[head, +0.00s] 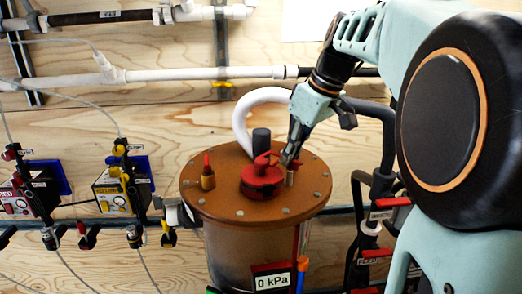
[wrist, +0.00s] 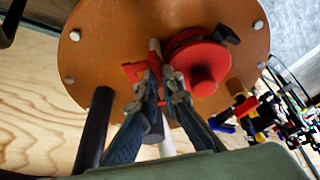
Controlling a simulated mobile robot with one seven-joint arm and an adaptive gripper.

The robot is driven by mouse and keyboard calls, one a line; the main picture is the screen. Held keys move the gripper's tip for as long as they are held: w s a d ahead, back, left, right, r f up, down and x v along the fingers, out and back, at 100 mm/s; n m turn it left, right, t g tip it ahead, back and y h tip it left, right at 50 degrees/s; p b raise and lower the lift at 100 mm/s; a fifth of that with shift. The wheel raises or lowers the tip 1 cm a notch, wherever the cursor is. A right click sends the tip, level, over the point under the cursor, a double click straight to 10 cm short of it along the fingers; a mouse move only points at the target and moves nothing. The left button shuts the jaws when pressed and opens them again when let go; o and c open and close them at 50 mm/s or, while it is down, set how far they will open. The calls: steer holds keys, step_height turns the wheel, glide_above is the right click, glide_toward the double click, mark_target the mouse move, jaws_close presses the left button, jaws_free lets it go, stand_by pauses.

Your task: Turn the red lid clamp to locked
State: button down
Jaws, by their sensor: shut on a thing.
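The red lid clamp (wrist: 133,71) is on the round orange-brown lid (head: 225,205) of a tank. In the wrist view its red handle shows at my fingertips, close beside a large round red cap (wrist: 203,66). My gripper (head: 289,157) reaches down onto the right part of the lid, just right of the red cap (head: 262,182). In the wrist view my gripper (wrist: 160,76) has its fingers close together on the red clamp, hiding part of it. In the head view the clamp is mostly hidden by my gripper, with a brass-coloured post (head: 291,178) below.
Another red-topped brass clamp (head: 207,172) stands at the lid's left. A dark post (head: 261,141) and a white hose (head: 241,118) rise behind the cap. A 0 kPa display (head: 272,280) is on the tank's front. Valves and a yellow box (head: 114,192) stand left; pipes with red handles stand right.

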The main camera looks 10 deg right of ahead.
steer(key=n+p, duration=0.1)
steer(key=n, duration=0.1)
steer(key=n+g+y+p, duration=0.1)
steer(key=n, duration=0.2)
steer(key=shift+r+n+g, duration=0.15)
steer(key=shift+n+g, duration=0.15)
steer(key=shift+s+n+g+y+p, duration=0.15)
steer(key=shift+n+g+p, duration=0.35)
steer(key=shift+n, duration=0.65)
steer(key=shift+w+n+g+y+p, duration=0.1)
steer(key=shift+n+g+y+p, duration=0.3)
steer(key=shift+n, duration=0.75)
steer(key=shift+h, duration=0.25)
steer(key=c, duration=2.1)
jaws_free()
steer(key=v, duration=1.1)
steer(key=shift+d+r, duration=0.2)
steer(key=shift+r, duration=0.1)
steer(key=shift+d, duration=0.1)
